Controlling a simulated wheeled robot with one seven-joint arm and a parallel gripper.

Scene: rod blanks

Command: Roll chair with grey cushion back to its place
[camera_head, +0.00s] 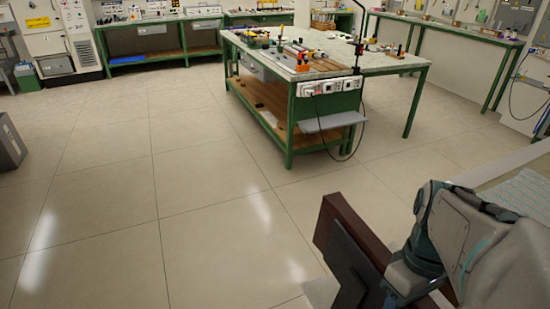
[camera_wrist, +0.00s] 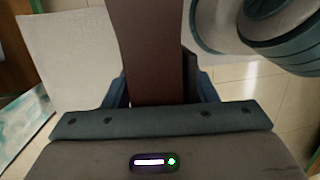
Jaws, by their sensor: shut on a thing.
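The chair shows at the lower right of the head view as a dark brown wooden back (camera_head: 345,222) with a dark grey panel (camera_head: 352,262) against it. In the wrist view its brown board (camera_wrist: 152,50) runs down between the two fingers of my gripper (camera_wrist: 160,88), which is shut on it. A pale grey surface (camera_wrist: 72,48), perhaps the cushion, lies beside the board. The chair's legs and casters are out of view, and most of the seat is hidden or cut off.
A green workbench (camera_head: 290,140) with tools on top and a low shelf stands ahead. More benches line the back (camera_head: 165,40) and right (camera_head: 450,32) walls. A grey box (camera_head: 8,142) is at the left edge. The tiled floor (camera_head: 150,200) is clear between them.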

